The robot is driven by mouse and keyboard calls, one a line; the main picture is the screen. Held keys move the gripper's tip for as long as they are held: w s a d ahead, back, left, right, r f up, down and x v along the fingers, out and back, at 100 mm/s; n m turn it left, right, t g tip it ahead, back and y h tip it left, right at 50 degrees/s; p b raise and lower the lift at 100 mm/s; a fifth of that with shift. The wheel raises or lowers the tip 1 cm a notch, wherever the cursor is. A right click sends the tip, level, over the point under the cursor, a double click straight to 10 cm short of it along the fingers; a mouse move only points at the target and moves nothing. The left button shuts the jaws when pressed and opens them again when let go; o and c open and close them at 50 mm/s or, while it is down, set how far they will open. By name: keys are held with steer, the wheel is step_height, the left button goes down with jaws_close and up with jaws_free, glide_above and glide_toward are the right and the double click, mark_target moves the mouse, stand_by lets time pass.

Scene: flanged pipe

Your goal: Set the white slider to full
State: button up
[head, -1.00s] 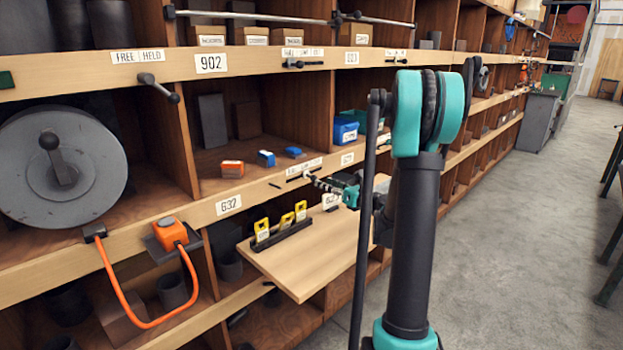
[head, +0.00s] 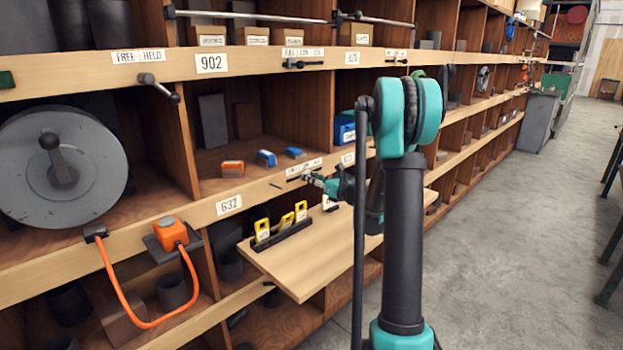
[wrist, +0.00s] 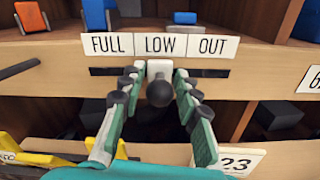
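The white slider (wrist: 160,67) sits in a dark horizontal slot (wrist: 218,72) in a wooden shelf rail, below the LOW part of a FULL, LOW, OUT label strip (wrist: 160,45). A dark round knob (wrist: 159,92) faces the wrist camera in front of it. My gripper (wrist: 159,74) is open, with one finger on each side of the slider and knob. The fingertips are close to the slider's sides; I cannot tell whether they touch. In the head view my gripper (head: 314,179) is at the rail, hiding the slider.
A wooden board (head: 310,255) with a black rack of yellow-tagged pieces (head: 281,232) juts out below the rail. Orange and blue boxes (head: 266,158) stand on the shelf above. A grey reel (head: 65,170) is at the left.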

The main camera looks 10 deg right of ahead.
mark_target(292, 179)
jaws_close()
steer(key=s+a, duration=0.4)
steer(key=a, duration=0.1)
steer(key=shift+a, duration=0.1)
stand_by(0.3)
steer(key=shift+o, duration=2)
jaws_free()
